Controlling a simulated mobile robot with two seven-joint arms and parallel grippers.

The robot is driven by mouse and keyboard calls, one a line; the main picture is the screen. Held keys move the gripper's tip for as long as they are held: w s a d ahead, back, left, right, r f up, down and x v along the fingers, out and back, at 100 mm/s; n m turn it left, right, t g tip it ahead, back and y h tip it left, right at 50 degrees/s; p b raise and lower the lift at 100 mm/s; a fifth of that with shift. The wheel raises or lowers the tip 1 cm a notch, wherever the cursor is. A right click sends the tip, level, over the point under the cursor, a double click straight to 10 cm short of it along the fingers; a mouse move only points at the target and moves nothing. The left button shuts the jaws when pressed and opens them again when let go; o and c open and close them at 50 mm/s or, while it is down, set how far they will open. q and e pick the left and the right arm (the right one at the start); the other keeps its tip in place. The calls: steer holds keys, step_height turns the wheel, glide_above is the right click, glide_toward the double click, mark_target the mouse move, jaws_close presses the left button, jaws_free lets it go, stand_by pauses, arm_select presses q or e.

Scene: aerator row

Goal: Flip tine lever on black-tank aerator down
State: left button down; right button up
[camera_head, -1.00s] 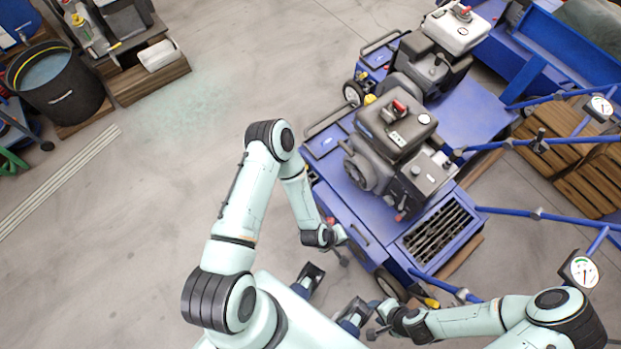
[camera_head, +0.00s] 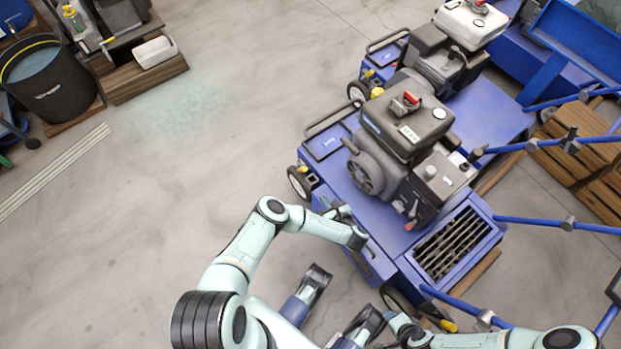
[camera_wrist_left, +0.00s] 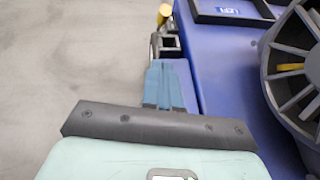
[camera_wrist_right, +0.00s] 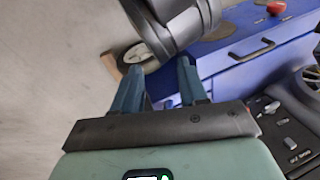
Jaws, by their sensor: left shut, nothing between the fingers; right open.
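The black-tank aerator (camera_head: 412,122) is the nearer blue machine, its dark tank topped by a red-and-black part. A small yellow-tipped part (camera_head: 313,179) shows at its left corner by the wheel. In the left wrist view a yellow tip (camera_wrist_left: 165,14) stands above a dark bracket at the blue edge; I cannot tell whether it is raised or lowered. My left gripper (camera_head: 342,211) is shut and empty beside the blue side; in its wrist view the fingertips (camera_wrist_left: 163,66) point at the bracket, contact unclear. My right gripper (camera_wrist_right: 160,78) is open and empty near the blue body, largely hidden in the head view.
A white-tank aerator (camera_head: 472,22) stands behind. Blue tubular bars (camera_head: 545,220) run along the right. A black bucket (camera_head: 55,85) and wooden platform (camera_head: 140,80) are at upper left. The floor left of the machine is open. My dark arm link crosses the right wrist view.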

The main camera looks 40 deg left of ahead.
mark_target(316, 194)
arm_select(q)
steer(key=b+x, duration=0.3)
steer(key=x, duration=0.5)
steer(key=shift+w+f, duration=0.1)
steer(key=shift+f, duration=0.05)
steer(key=shift+b+x, duration=0.4)
steer(key=shift+x, duration=0.5)
steer(key=w+a, duration=0.1)
steer(key=a+r, duration=0.1)
steer(key=a, duration=0.1)
steer(key=shift+w+a+r+b, duration=0.15)
steer(key=shift+w+r+b, duration=0.1)
steer(key=shift+w+b, duration=0.15)
arm_select(e)
step_height(316, 194, down, 6)
steer(key=d, duration=0.2)
steer(key=shift+w+d+m+h, duration=0.3)
steer(key=shift+w+d, duration=0.05)
arm_select(q)
steer(key=shift+r, duration=0.1)
